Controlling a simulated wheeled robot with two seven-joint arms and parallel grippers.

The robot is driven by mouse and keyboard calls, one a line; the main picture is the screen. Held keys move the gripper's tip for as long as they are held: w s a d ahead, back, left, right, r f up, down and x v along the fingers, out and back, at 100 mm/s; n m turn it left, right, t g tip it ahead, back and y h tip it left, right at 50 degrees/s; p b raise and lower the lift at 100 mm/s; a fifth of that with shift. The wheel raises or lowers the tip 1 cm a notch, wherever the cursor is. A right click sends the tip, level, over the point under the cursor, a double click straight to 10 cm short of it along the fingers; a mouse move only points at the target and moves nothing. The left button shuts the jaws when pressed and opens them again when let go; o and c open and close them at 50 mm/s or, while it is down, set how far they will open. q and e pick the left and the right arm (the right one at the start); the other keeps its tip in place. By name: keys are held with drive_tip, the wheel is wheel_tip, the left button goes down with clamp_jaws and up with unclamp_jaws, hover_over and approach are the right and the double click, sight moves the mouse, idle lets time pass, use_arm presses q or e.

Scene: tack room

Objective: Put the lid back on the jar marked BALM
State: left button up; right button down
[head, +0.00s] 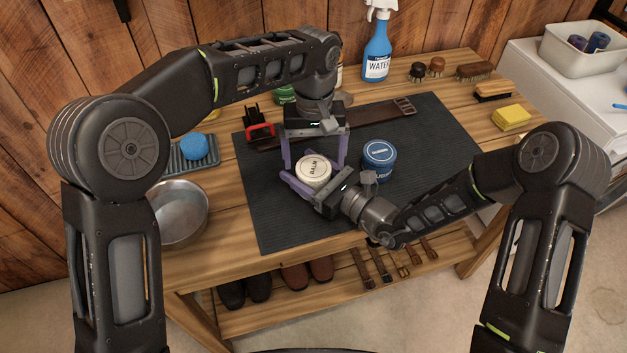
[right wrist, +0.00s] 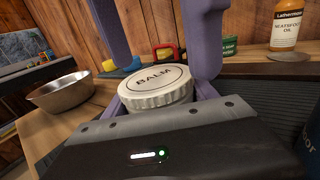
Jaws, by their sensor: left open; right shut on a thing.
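The cream lid marked BALM (head: 313,168) sits over the mat in the head view. In the right wrist view the lid (right wrist: 158,84) has a ribbed rim and rests on top of the jar, roughly level. The jar's body (right wrist: 160,107) is mostly hidden by the lid and my right gripper, so I cannot tell whether the lid is fully seated. My right gripper (head: 307,183) is shut on the BALM jar from the front, below the lid. My left gripper (head: 315,158) points down from above, open, its purple fingers on either side of the lid and apart from it.
A blue jar (head: 379,158) stands on the dark mat (head: 420,135) close to the right gripper. A strap (head: 380,113) lies behind. A metal bowl (head: 181,212) and a tray with a blue sponge (head: 194,147) are at left. The mat's right part is clear.

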use_arm(q)
drive_tip(key=shift+a+r, duration=0.1)
drive_tip(key=shift+r, duration=1.35)
drive_tip(key=shift+c, duration=0.4)
